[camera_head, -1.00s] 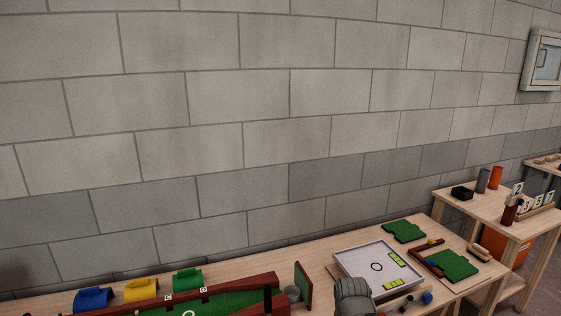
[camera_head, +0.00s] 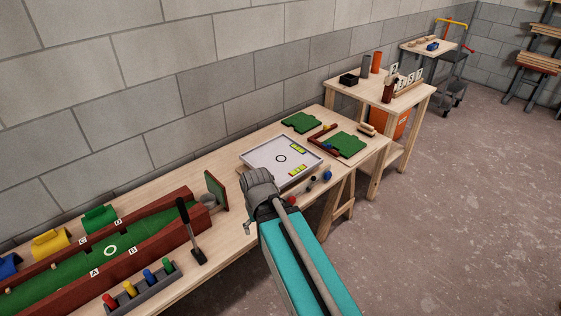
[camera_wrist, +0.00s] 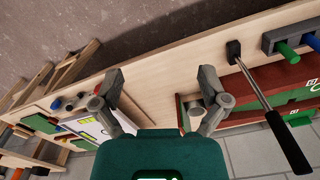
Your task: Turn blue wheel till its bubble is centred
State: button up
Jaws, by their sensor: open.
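The blue wheel (camera_head: 327,175) is a small knob at the front edge of a white tray-like board (camera_head: 262,151) in the head view. A red wheel (camera_head: 291,200) is nearer my arm on the same side. Two yellow-green bubble vials, one at the back right (camera_head: 298,148) and one at the front (camera_head: 298,169), lie on the board. Their bubbles are too small to judge. My gripper (camera_wrist: 160,82) is open and empty in the wrist view, its fingers wide apart over the bench. In the head view it appears left of the blue wheel, apart from it.
A red-walled green lane (camera_head: 110,250), a black-handled lever (camera_head: 190,230) and a rack of coloured pegs (camera_head: 140,290) occupy the bench's left. Green plates (camera_head: 301,122) lie beyond the board. Open floor (camera_head: 450,220) lies right of the bench.

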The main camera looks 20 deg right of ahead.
aim_at(328, 174)
jog(key=k, duration=0.5)
jog(key=z, duration=1.3)
jog(key=i, duration=0.65)
jog(key=u, duration=0.7)
